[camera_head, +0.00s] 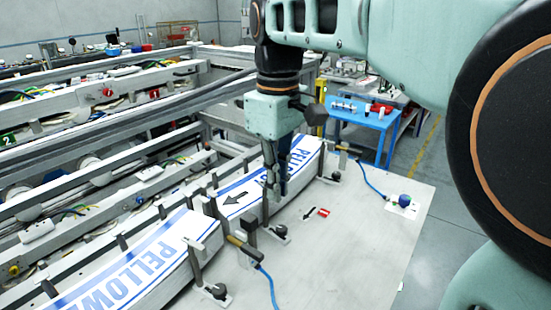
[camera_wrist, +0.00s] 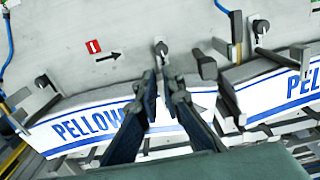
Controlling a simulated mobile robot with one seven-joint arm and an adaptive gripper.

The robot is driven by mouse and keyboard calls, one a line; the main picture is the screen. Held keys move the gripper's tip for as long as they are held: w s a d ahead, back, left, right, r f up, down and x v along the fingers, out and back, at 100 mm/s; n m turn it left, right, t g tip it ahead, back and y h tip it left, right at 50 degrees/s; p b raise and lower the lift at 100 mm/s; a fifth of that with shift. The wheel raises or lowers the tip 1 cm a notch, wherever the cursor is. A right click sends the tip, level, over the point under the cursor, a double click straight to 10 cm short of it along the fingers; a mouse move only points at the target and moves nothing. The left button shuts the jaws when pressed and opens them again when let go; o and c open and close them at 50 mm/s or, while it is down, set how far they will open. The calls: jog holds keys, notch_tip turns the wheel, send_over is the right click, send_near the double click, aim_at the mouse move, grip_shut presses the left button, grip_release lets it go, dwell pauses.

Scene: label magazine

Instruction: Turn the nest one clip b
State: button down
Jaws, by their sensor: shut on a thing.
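The label magazine lies along the edge of a grey table, and the stack of PELLOW labels of one nest (camera_head: 238,197) runs behind my gripper. A small red tag with a black arrow (camera_head: 324,212) lies on the table in front of it. A clip with a dark round knob and a metal post (camera_head: 279,232) stands at the stack's near side; it also shows in the wrist view (camera_wrist: 162,48). My gripper (camera_head: 276,192) points down at this clip, its fingers closed around the thin upright part. The fingers (camera_wrist: 163,80) partly hide the contact, and the clip's letter is not readable.
Another clip (camera_head: 335,177) stands at the stack's far end. A second label stack (camera_head: 145,262) with its own clip (camera_head: 217,291) lies at lower left. A block with a blue hose (camera_head: 245,249) sits close beside my gripper. The table's right part is mostly clear.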

jog(key=shift+s+a+m, duration=0.1)
jog(key=shift+a+m, duration=0.05)
jog(key=shift+m, duration=0.55)
jog(key=c, duration=2.1)
grip_release()
notch_tip(320, 180, up, 12)
jog(key=shift+r, duration=0.1)
